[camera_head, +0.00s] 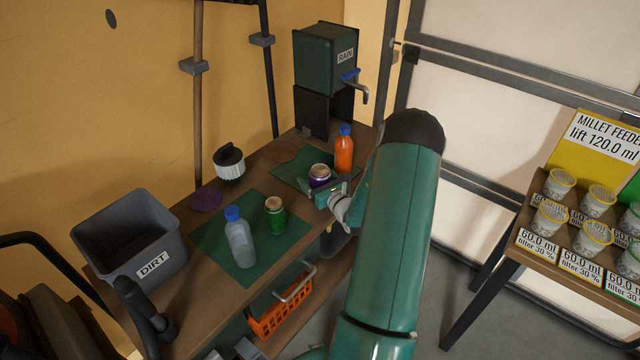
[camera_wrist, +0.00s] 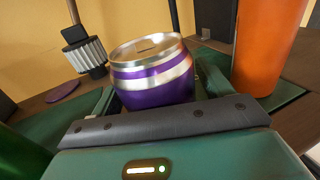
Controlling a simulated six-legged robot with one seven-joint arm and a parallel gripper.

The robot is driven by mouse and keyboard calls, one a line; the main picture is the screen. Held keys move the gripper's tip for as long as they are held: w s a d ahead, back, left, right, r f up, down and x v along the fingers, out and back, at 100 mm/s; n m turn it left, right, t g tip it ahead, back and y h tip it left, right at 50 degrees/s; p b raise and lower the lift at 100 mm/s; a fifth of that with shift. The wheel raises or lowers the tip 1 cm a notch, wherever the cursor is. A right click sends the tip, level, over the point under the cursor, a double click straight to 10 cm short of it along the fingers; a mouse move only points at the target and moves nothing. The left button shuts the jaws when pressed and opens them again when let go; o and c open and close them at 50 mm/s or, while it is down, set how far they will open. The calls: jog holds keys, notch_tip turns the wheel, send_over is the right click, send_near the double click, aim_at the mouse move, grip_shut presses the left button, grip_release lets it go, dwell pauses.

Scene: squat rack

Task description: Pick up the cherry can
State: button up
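A purple can (camera_head: 319,176) with silver bands and a metal lid stands on the dark green mat at the far end of the wooden bench. It fills the middle of the wrist view (camera_wrist: 152,75). A green can (camera_head: 276,216) stands on the nearer mat. No label reading cherry is legible on either can. My gripper (camera_head: 326,188) is low at the purple can. In the wrist view one finger shows on each side of that can, close to its walls. Whether the fingers press on it cannot be told. The can's lower part is hidden behind my gripper.
An orange bottle (camera_head: 344,150) stands close behind the purple can, at right in the wrist view. A green rain tank (camera_head: 325,55) stands at the back.

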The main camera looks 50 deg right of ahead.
jog(key=c, duration=0.9)
jog(key=shift+o, duration=0.2)
